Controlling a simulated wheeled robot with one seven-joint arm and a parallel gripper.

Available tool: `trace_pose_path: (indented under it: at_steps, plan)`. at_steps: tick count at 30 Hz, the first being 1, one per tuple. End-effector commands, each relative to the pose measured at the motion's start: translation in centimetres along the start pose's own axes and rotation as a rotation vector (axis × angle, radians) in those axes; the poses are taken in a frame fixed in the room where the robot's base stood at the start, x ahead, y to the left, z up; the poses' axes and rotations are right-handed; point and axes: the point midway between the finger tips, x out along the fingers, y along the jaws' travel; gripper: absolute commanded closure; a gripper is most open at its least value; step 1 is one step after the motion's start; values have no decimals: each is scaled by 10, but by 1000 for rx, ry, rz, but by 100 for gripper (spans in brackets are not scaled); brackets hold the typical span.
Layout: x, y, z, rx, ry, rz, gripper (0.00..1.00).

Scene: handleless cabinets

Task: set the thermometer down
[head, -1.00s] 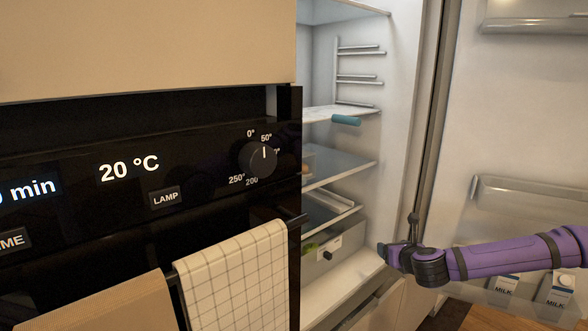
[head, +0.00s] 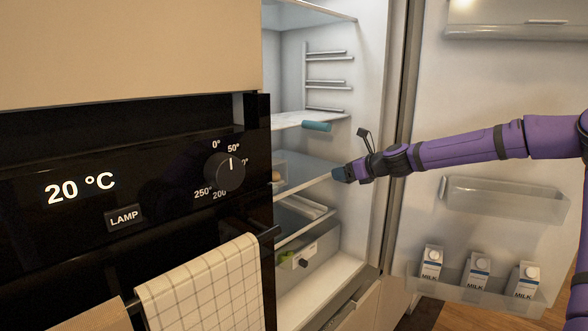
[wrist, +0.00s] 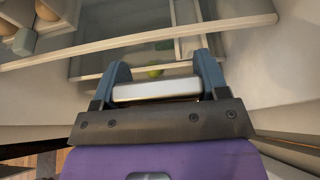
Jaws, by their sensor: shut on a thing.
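My gripper (head: 342,174) is at the front of the open fridge, by the front edge of the middle glass shelf (head: 318,168). In the wrist view my gripper (wrist: 162,80) has its two blue fingers closed on a pale silver bar, which I take to be the thermometer (wrist: 156,89). It lies crosswise between the fingers. In the head view the held thing is hidden or too small to make out. A shelf's front edge (wrist: 140,44) runs just ahead of the fingers in the wrist view.
A teal cylinder (head: 316,126) lies at the upper shelf's front edge. Egg-like things (wrist: 22,40) are at the wrist view's upper left. A drawer (head: 300,256) is below. The open door (head: 505,110) holds milk cartons (head: 478,275). The oven (head: 150,180) stands left of the fridge.

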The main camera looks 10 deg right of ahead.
Motion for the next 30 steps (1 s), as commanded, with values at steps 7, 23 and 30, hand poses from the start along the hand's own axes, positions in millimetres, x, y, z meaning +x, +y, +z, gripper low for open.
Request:
trace_pose_path:
  at_steps: [7,23,30]
  plan:
    - [48,1,19,-3,-1,1,60]
    - [113,0,46,-1,0,0,60]
    - [140,2,57,-1,-1,1,60]
